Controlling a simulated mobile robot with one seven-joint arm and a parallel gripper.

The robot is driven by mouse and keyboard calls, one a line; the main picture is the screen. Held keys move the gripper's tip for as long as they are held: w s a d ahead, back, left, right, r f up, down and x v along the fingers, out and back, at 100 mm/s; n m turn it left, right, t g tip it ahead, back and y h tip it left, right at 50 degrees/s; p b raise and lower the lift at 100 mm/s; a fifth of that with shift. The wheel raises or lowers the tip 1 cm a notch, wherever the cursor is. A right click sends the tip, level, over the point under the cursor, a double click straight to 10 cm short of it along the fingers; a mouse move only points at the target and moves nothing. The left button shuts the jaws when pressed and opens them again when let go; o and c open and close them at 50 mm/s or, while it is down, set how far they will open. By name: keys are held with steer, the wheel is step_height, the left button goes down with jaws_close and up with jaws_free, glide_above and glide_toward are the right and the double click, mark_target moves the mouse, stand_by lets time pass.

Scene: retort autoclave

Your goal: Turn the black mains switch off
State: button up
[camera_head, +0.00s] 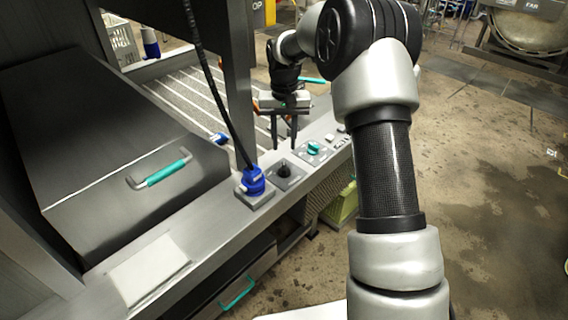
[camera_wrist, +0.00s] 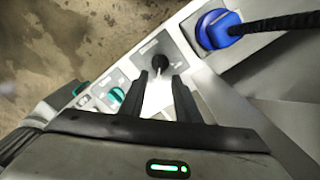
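The black mains switch (camera_head: 284,171) is a small round knob on a grey plate on the steel ledge. It also shows in the wrist view (camera_wrist: 158,63), just beyond my fingertips. My gripper (camera_head: 285,147) points down above the ledge, close to the switch. Its two dark fingers are apart with nothing between them. In the wrist view my gripper (camera_wrist: 159,78) has one finger toward each side of the knob. I cannot tell whether either finger touches it.
A blue plug (camera_head: 253,181) with a black cable stands left of the switch. A teal knob (camera_head: 313,148) and small buttons lie to the right. A steel box (camera_head: 110,130) with a teal handle fills the left. The floor at right is free.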

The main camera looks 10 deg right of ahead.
mark_target(284, 166)
step_height(284, 166, down, 9)
steer(key=shift+r+b, duration=0.1)
steer(key=shift+b, duration=0.2)
jaws_close()
